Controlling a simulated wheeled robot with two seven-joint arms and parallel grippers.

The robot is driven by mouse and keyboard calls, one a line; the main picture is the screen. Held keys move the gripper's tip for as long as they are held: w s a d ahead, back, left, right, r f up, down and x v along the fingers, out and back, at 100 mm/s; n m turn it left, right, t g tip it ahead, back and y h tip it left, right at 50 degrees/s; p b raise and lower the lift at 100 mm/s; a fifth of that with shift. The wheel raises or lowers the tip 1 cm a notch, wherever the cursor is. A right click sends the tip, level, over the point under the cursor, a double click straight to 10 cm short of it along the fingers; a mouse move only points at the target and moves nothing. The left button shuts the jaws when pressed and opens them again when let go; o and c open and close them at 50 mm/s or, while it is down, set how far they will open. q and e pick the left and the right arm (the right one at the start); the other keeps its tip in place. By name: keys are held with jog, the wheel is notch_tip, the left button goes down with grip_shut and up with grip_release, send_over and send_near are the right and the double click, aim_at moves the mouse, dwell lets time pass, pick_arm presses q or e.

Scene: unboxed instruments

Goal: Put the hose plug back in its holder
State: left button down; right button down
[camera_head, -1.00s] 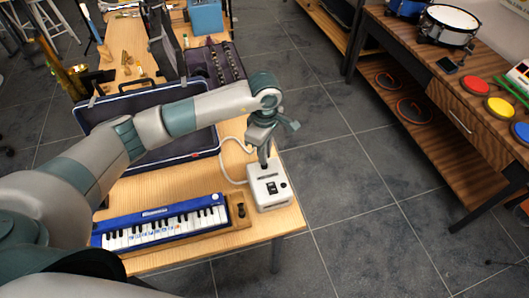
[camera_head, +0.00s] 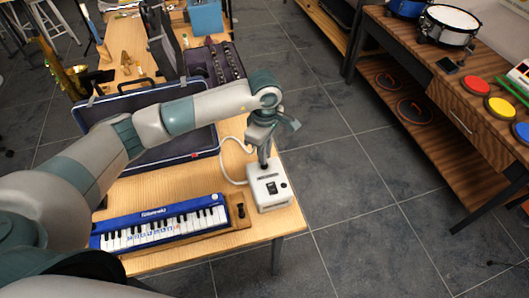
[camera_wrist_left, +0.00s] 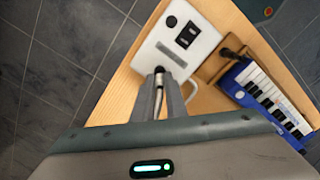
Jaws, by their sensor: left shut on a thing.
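My left gripper (camera_head: 264,160) is over the back part of a white box (camera_head: 268,190) near the right edge of the wooden table. In the left wrist view its fingers (camera_wrist_left: 161,92) are shut on a small dark plug (camera_wrist_left: 160,72) at the box's near end. The fingers hide most of the plug, and I cannot tell how deep it sits in the box. A white hose (camera_head: 226,168) loops beside the box. The box (camera_wrist_left: 178,45) has a black knob and dark switches on top. My right gripper is not in view.
A blue keyboard (camera_head: 160,226) lies on a wooden stand (camera_head: 239,211) left of the box, with a dark piece at its end. An open dark case (camera_head: 165,155) lies behind, under my left arm. The table edge is close on the right, with floor beyond.

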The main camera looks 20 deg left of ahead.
pick_arm(q)
jog(key=shift+b, duration=0.4)
dwell(0.4)
jog(key=shift+f+b, duration=1.1)
dwell(0.7)
jog(key=c, duration=1.7)
grip_release()
jog(key=shift+r, duration=0.1)
